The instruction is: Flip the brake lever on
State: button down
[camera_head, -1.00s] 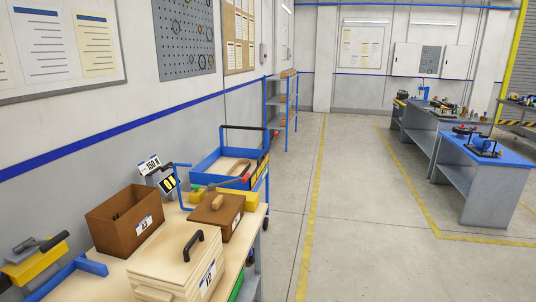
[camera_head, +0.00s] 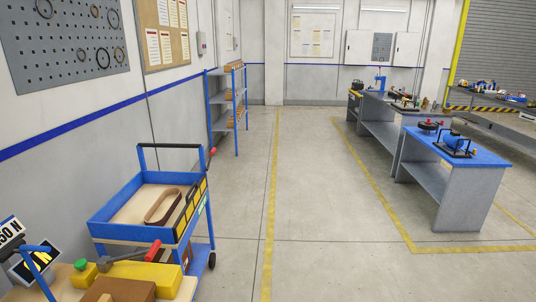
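A grey lever with a red grip (camera_head: 153,250) lies low on the left, by a yellow block (camera_head: 160,277) on the wooden bench. Another small red tip (camera_head: 212,151) shows beside the black push handle of the blue cart (camera_head: 128,232). I cannot tell for sure which of these is the brake lever, or its setting. My gripper is not in view.
The cart stands against the left wall, holding a brown looped strap (camera_head: 166,206). A brown box (camera_head: 120,291) is at the bottom edge. A blue shelf rack (camera_head: 236,110) stands behind. The blue-topped bench (camera_head: 478,158) is at right. Open floor lies between.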

aim_at(213, 149)
jog(key=i, duration=1.05)
jog(key=i+u, duration=0.15)
jog(key=i, duration=0.9)
jog(key=i+j, duration=0.2)
jog(key=i, duration=0.2)
jog(key=i+j, duration=0.25)
jog(key=i, duration=0.15)
jog(key=i+j, duration=0.2)
jog(key=i, duration=0.2)
jog(key=i+j, duration=0.2)
jog(key=i, duration=0.2)
jog(key=i+j, duration=0.15)
jog(key=j, duration=0.15)
jog(key=i+j, duration=0.1)
jog(key=j, duration=0.15)
jog(key=i+j, duration=0.15)
jog(key=j, duration=0.15)
